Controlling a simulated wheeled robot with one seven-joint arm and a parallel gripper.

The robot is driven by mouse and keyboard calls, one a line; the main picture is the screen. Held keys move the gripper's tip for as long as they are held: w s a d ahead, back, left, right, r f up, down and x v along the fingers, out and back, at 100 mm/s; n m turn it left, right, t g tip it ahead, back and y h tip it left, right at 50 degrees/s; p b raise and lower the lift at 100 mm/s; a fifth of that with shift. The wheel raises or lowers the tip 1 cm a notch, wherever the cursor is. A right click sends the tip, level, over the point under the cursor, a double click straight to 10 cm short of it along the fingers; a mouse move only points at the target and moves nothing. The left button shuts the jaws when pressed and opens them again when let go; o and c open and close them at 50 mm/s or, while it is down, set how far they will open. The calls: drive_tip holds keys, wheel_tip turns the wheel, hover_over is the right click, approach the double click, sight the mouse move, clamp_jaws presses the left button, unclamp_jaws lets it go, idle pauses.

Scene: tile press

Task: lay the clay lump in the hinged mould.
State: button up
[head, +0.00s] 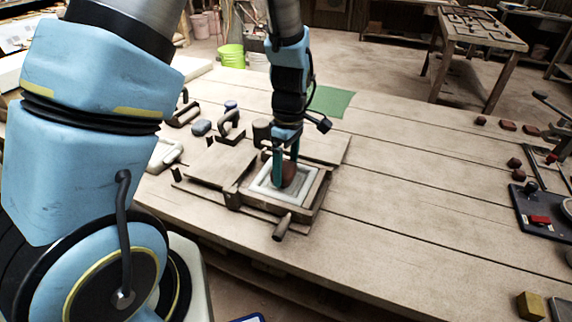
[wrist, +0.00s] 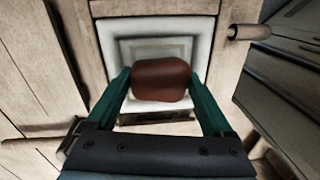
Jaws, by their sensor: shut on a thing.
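The clay lump (wrist: 161,80) is a reddish-brown rounded block. My gripper (wrist: 162,88) is shut on it, with one teal finger on each side. In the head view my gripper (head: 286,172) points down over the hinged mould, and the clay lump (head: 289,174) shows at its fingertips. The hinged mould (head: 313,193) is a wooden frame with a pale square recess, its lid (head: 220,166) lying open to the left. The lump is over the recess; whether it touches the bottom I cannot tell. The pale recess (wrist: 119,36) also shows in the wrist view around the lump.
A handle (head: 282,228) sticks out at the mould's front. Dark tools and a blue-grey piece (head: 201,127) lie behind the lid. A green mat (head: 330,101) lies at the back. The table (head: 420,200) is clear right of the mould, with small red-brown blocks at the far right.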

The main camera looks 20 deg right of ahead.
sight(288, 172)
drive_tip(key=o, duration=1.4)
wheel_tip(288, 172, up, 11)
drive_tip(key=a+m, duration=0.3)
drive_tip(key=a, duration=0.5)
drive_tip(key=w+a+m+t, duration=0.1)
drive_tip(key=a+m, duration=0.2)
drive_tip(key=a, duration=0.6)
drive_tip(key=a+r+m+t+h, duration=0.1)
drive_tip(key=a+m, duration=0.2)
drive_tip(key=a, duration=0.5)
drive_tip(key=shift+w+a+b, duration=0.2)
drive_tip(key=shift+a+b, duration=0.1)
drive_tip(key=shift+a, duration=0.1)
